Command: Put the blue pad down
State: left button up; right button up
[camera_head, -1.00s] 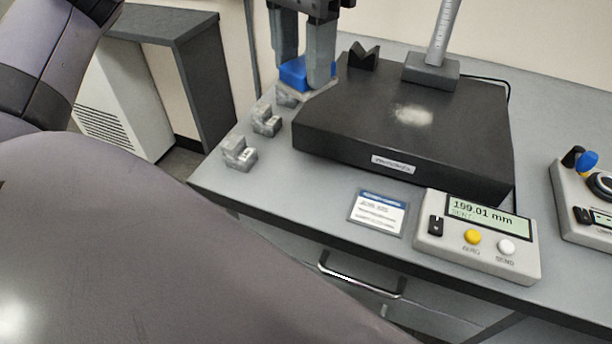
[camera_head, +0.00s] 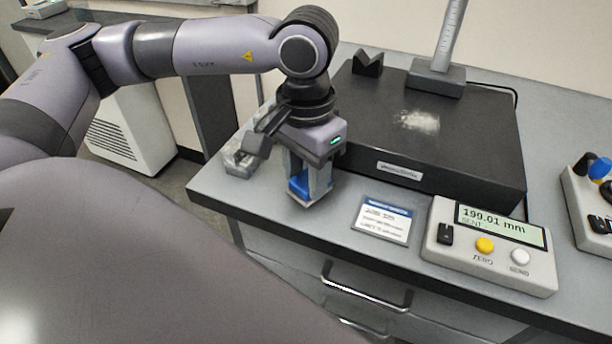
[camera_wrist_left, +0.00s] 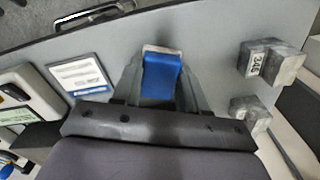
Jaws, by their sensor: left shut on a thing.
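The blue pad (camera_head: 299,183) is between the fingers of my left gripper (camera_head: 308,190), low over the front part of the grey bench (camera_head: 240,195), left of the label card. The wrist view shows the blue pad (camera_wrist_left: 161,76) with a pale strip at its far end, and the fingers of my left gripper (camera_wrist_left: 160,85) on both sides of it. The gripper is shut on the pad. I cannot tell whether the pad touches the bench. My right gripper is not in view.
Grey metal blocks (camera_head: 240,158) stand left of the gripper, partly hidden by it. The black granite plate (camera_head: 430,130) is behind and right. The label card (camera_head: 382,220) and display box (camera_head: 490,245) lie to the right. The bench's front edge is close.

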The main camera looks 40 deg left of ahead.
pick_arm(q)
jog(key=shift+f, duration=0.5)
jog(key=shift+f, duration=0.15)
jog(key=o, duration=1.1)
jog(key=shift+r, duration=0.2)
